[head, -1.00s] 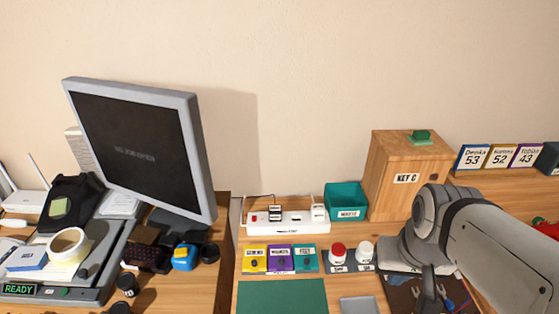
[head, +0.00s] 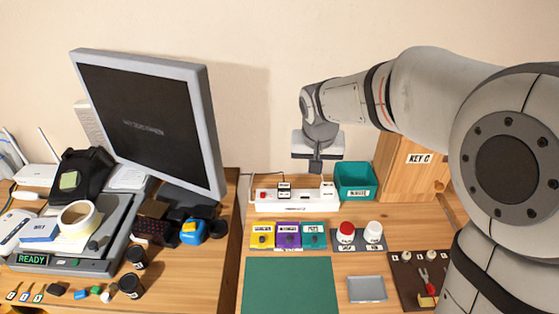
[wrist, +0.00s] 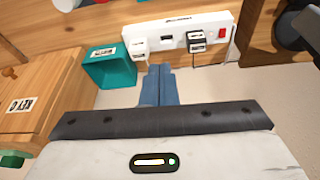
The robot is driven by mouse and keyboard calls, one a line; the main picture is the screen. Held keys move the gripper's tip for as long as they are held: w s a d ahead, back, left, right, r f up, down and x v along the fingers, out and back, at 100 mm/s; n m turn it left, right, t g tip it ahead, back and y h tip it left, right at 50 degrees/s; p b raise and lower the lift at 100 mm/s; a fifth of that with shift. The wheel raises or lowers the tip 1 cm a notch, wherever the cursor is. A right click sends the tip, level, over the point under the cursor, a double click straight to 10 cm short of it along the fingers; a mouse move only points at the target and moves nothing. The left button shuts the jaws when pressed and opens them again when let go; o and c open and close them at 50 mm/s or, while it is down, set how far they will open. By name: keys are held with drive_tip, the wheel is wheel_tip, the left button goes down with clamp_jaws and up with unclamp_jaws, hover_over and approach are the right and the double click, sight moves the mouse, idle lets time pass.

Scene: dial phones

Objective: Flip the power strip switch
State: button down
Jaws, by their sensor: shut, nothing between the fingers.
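The white power strip (head: 272,207) lies along the wall at the back of the desk, with dark and white plugs in it. Its red switch (head: 263,194) is at the left end. In the wrist view the strip (wrist: 180,32) is at the top, and the red switch (wrist: 222,33) is at its right end. My gripper (head: 316,167) is above the right part of the strip, pointing down. In the wrist view the fingers of my gripper (wrist: 160,70) are together and empty, apart from the switch. I cannot tell which way the switch is set.
A teal bin (head: 355,182) stands just right of the strip, close to my gripper. A wooden cabinet marked KEY C (head: 419,158) is further right. Yellow, purple and teal blocks (head: 288,236) are in front of the strip. A monitor (head: 150,125) stands at left.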

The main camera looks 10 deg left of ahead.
approach(265, 193)
drive_tip(key=shift+n, duration=0.4)
drive_tip(key=x, duration=0.5)
drive_tip(key=shift+w+f+p, duration=0.25)
drive_tip(key=shift+w+p, duration=0.15)
drive_tip(key=shift+w+f, duration=0.1)
drive_tip(key=shift+f, duration=0.45)
